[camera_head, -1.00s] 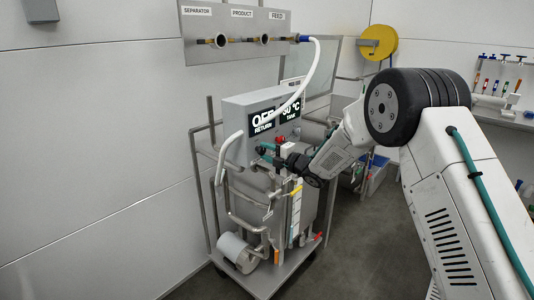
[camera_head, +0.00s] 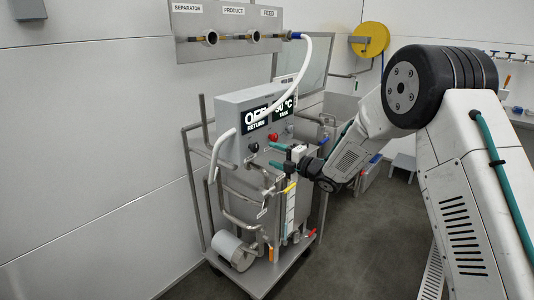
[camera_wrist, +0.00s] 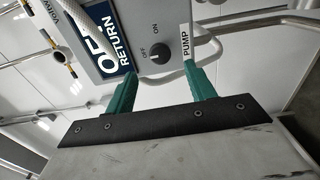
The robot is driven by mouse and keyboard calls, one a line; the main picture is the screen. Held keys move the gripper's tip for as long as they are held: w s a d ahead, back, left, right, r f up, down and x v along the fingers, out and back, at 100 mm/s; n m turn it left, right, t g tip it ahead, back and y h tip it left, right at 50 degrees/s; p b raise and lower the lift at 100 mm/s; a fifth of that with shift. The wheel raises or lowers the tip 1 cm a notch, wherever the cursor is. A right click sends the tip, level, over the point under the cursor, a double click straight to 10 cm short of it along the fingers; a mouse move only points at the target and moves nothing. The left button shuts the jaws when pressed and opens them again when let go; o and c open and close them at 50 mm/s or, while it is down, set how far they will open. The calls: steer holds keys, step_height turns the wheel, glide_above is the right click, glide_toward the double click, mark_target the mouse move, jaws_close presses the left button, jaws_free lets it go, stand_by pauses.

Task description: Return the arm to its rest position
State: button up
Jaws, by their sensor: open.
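My gripper (camera_head: 274,155) is open and empty, its two green fingers apart in front of the grey control box (camera_head: 228,110) on the wheeled tank cart. In the wrist view my gripper (camera_wrist: 160,70) points at the panel with a dark knob (camera_wrist: 156,59) marked OFF and ON beyond the fingertips. The fingers do not appear to touch the knob. The return display (camera_head: 255,117) reads OFF. My arm reaches in from the right, bent at the large black joint.
A white hose (camera_head: 302,75) runs from the feed port on the wall panel (camera_head: 215,20) and hangs in front of the box. Steel pipes and cart rails (camera_head: 198,190) surround the tank. A yellow reel (camera_head: 370,40) hangs behind. Grey floor (camera_head: 365,250) is clear right of the cart.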

steer(key=shift+s+d, duration=0.25)
steer(key=shift+d, duration=0.05)
